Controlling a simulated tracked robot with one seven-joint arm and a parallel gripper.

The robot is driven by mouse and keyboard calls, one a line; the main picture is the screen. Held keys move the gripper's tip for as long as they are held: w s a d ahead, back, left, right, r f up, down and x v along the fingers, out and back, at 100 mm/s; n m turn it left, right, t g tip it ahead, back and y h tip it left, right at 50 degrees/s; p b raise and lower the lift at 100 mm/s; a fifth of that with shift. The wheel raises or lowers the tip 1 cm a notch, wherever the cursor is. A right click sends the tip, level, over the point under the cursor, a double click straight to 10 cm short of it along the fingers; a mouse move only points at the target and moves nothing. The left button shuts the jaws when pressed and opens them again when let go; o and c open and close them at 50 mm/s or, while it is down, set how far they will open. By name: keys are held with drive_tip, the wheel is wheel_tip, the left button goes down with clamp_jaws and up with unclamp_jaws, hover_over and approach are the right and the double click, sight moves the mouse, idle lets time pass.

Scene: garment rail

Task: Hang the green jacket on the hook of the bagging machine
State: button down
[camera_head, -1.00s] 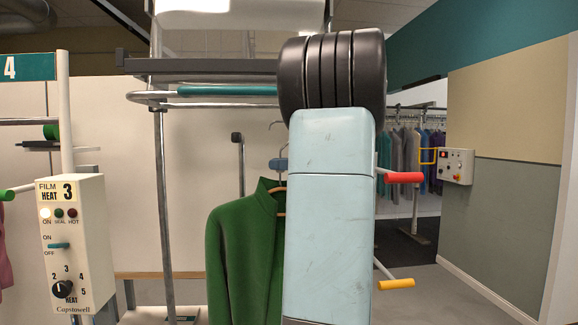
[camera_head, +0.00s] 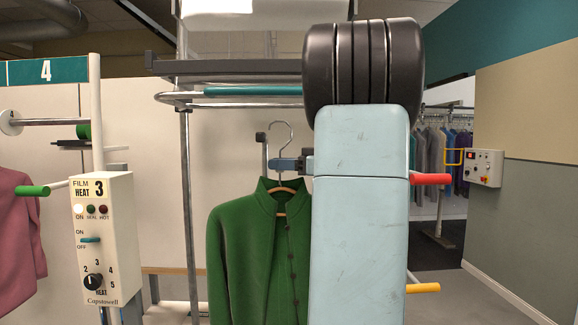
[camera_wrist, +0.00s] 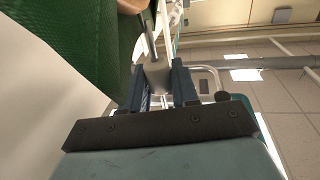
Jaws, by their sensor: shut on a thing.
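The green jacket (camera_head: 250,255) hangs upright on a hanger (camera_head: 283,137), its metal hook pointing up and free of any bar. My gripper (camera_head: 284,164) is shut on the hanger's neck, just above the collar. In the wrist view, the fingers (camera_wrist: 165,88) close on a pale piece of the hanger, with green cloth (camera_wrist: 75,40) at the upper left. The bagging machine's frame (camera_head: 186,210) stands behind, with a teal bar (camera_head: 253,91) above the hanger. A grey post with a dark top (camera_head: 262,140) is just left of the hanger hook; I cannot tell whether it is the machine's hook.
A control box marked 3 (camera_head: 108,225) stands at left, beside a pink garment (camera_head: 18,230) and a green-tipped rod (camera_head: 32,190). Red (camera_head: 430,179) and yellow (camera_head: 422,288) handles show right of my arm. A garment rail (camera_head: 445,106) is at the back right.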

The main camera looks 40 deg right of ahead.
drive_tip(key=shift+s+a+x, duration=0.15)
drive_tip(key=shift+x, duration=0.95)
drive_tip(key=shift+s+a+x, duration=0.15)
drive_tip(key=shift+a+x, duration=0.05)
drive_tip(key=shift+x, duration=0.85)
drive_tip(key=shift+w+a, duration=0.1)
drive_tip(key=shift+a, duration=0.05)
drive_tip(key=shift+f, duration=1.15)
drive_tip(key=c, duration=0.8)
unclamp_jaws()
drive_tip(key=shift+f, duration=0.1)
drive_tip(key=v, duration=1.2)
